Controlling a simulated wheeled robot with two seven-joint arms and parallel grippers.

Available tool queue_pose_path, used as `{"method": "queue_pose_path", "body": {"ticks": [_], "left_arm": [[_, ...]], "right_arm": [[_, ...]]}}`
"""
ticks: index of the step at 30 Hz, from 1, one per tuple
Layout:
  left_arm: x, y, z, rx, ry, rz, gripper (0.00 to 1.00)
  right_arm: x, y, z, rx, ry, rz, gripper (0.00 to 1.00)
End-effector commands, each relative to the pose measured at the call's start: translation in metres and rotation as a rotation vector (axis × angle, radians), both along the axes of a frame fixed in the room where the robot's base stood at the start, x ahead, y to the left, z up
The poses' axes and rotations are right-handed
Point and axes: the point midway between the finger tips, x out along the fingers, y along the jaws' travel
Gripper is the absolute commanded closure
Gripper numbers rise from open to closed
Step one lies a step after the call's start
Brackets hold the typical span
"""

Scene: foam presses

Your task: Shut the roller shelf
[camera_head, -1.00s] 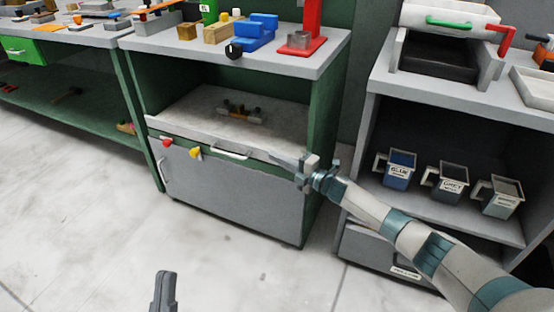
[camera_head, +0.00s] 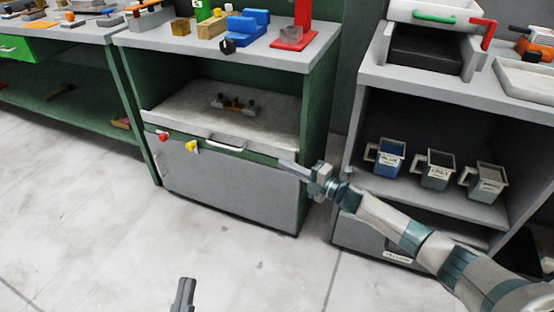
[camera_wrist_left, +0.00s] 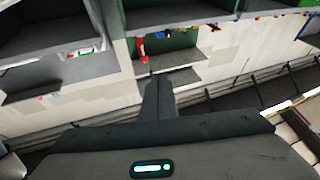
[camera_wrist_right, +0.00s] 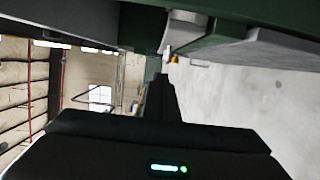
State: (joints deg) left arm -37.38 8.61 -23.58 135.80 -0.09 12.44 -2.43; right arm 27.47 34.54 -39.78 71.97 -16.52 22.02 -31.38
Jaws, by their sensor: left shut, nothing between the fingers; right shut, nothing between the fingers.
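The roller shelf (camera_head: 185,100) is a grey tray in the lower bay of the middle green cabinet. A small dark and brass part (camera_head: 233,104) lies on it. Its front lip carries a pale bar handle (camera_head: 223,146) and sits about at the cabinet front; I cannot tell if it is fully flush. My right gripper (camera_head: 283,163) is shut and empty, near the right end of the shelf front, close to the cabinet's right post. I cannot tell whether it touches. My left gripper (camera_head: 184,282) is shut and empty, low over the open floor in front of the cabinet.
A red knob (camera_head: 162,135) and a yellow knob (camera_head: 192,147) stick out below the shelf front, left of the handle. A grey panel (camera_head: 225,185) closes the cabinet below. At right, a grey rack (camera_head: 455,210) holds labelled jugs. Floor in front is clear.

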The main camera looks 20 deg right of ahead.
Motion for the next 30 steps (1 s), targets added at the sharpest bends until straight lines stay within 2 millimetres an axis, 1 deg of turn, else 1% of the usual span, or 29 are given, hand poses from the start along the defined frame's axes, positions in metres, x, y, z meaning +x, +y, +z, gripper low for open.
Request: {"method": "queue_pose_path", "body": {"ticks": [3, 6, 23, 26, 29, 30], "left_arm": [[0.004, 0.0, -0.005, 0.013, 0.033, 0.0, 1.0], [0.005, 0.0, -0.008, 0.017, 0.047, 0.0, 1.0], [0.006, 0.001, -0.009, 0.019, 0.053, -0.001, 1.0], [0.006, 0.001, -0.009, 0.019, 0.053, -0.001, 1.0], [0.006, 0.001, -0.009, 0.019, 0.053, -0.001, 1.0], [0.006, 0.001, -0.009, 0.019, 0.053, -0.001, 1.0]], "right_arm": [[-0.011, -0.008, 0.0, 0.001, 0.001, 0.001, 1.0], [-0.015, -0.012, 0.0, 0.0, 0.0, 0.0, 1.0], [-0.017, -0.012, 0.0, 0.001, 0.001, 0.001, 1.0], [-0.021, -0.007, -0.002, 0.013, 0.006, 0.005, 1.0], [-0.031, 0.006, -0.007, 0.048, 0.024, 0.017, 1.0], [-0.039, 0.015, -0.01, 0.072, 0.037, 0.024, 1.0]]}}
